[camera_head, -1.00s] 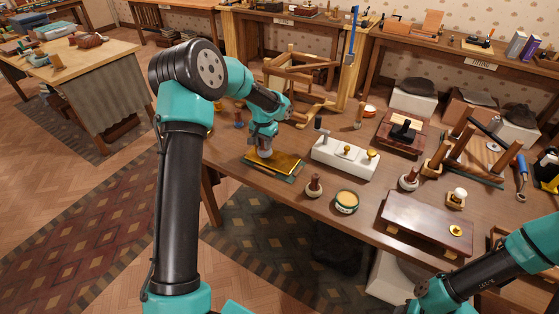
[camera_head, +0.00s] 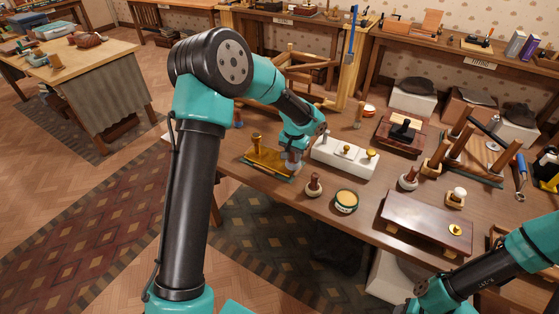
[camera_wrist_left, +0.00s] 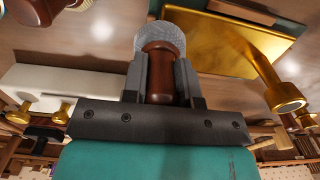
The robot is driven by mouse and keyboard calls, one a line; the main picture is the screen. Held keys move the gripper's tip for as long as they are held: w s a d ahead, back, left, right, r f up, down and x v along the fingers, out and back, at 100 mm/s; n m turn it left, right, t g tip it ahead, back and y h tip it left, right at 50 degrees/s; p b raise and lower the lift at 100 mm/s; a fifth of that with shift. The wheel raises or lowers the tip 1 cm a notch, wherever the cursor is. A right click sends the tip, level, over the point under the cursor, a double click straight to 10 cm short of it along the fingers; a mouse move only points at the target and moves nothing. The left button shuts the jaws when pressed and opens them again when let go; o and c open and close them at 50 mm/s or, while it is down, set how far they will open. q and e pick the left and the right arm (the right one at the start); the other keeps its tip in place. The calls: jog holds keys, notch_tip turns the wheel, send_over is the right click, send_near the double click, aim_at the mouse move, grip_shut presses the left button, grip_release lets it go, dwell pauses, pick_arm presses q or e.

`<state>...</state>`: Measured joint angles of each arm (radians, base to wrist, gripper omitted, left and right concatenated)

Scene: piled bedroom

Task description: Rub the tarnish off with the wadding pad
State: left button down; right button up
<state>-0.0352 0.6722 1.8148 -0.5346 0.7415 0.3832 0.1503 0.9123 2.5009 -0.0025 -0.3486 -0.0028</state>
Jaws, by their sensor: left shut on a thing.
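A gold-brown brass plate (camera_head: 262,160) with an upright brass post (camera_head: 256,142) lies on a dark green mat on the table; the plate also shows in the left wrist view (camera_wrist_left: 205,42). My left gripper (camera_head: 293,157) is shut on the brown wooden handle (camera_wrist_left: 162,75) of the grey, fibrous wadding pad (camera_wrist_left: 158,38). In the head view the wadding pad (camera_head: 292,167) is at the plate's right end; I cannot tell whether it touches the plate. My right arm enters at the lower right, and its fingertips are outside the picture.
A white block with brass knobs (camera_head: 345,160) stands just right of the pad. A brown-handled knob tool (camera_head: 314,185) and an open round tin (camera_head: 346,201) stand in front. A dark wooden box (camera_head: 425,222) and more tools fill the right side.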

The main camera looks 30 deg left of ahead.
pick_arm(q)
jog(key=shift+f, duration=0.5)
jog(key=shift+f, duration=0.9)
dwell(1.4)
jog(key=shift+a, duration=0.1)
jog(key=shift+w+a+r, duration=0.1)
jog(key=shift+w+a, duration=0.05)
jog(key=shift+a, duration=2.95)
jog(key=shift+r, duration=1.1)
jog(key=shift+r, duration=2.5)
jog(key=shift+w+a, duration=0.1)
jog(key=shift+a, duration=0.05)
